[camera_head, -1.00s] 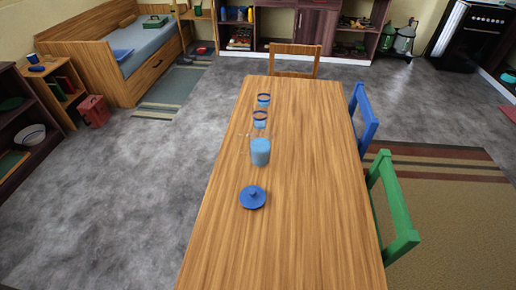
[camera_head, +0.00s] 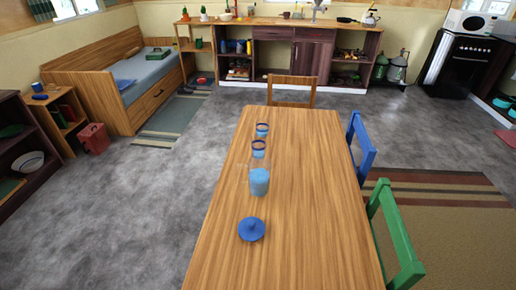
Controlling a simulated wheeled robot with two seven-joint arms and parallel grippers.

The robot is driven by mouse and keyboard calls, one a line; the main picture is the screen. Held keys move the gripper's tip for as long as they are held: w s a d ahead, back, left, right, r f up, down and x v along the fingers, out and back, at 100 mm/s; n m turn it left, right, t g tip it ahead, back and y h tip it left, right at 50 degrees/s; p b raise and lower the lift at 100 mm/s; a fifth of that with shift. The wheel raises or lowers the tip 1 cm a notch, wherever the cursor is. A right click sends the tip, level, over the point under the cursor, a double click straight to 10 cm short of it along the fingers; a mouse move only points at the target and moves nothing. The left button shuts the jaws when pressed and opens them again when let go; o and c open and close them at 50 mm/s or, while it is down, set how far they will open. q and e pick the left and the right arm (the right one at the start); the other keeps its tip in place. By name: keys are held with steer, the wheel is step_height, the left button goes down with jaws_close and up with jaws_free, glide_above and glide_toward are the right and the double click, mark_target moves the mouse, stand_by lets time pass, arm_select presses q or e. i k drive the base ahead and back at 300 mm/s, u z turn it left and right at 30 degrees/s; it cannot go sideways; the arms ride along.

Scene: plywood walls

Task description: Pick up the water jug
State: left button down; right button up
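The water jug (camera_head: 259,182) stands upright on the wooden table (camera_head: 310,200), left of the table's middle line. It looks like clear glass with blue water, and a faint clear handle shows on its left side. A round blue lid (camera_head: 251,229) with a knob lies on the table nearer to me, apart from the jug. Two blue-rimmed glasses, a nearer one (camera_head: 259,149) and a farther one (camera_head: 262,130), stand in a line behind the jug. Neither of my grippers is in view.
A wooden chair (camera_head: 291,90) stands at the table's far end. A blue chair (camera_head: 361,148) and a green chair (camera_head: 394,235) stand along its right side. The grey floor (camera_head: 130,210) left of the table is open. A bed (camera_head: 130,80) and sideboard (camera_head: 300,50) stand farther back.

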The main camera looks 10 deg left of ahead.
mark_target(259, 168)
steer(key=k, duration=1.3)
steer(key=z, duration=0.15)
steer(key=i, duration=0.85)
steer(key=z, duration=0.5)
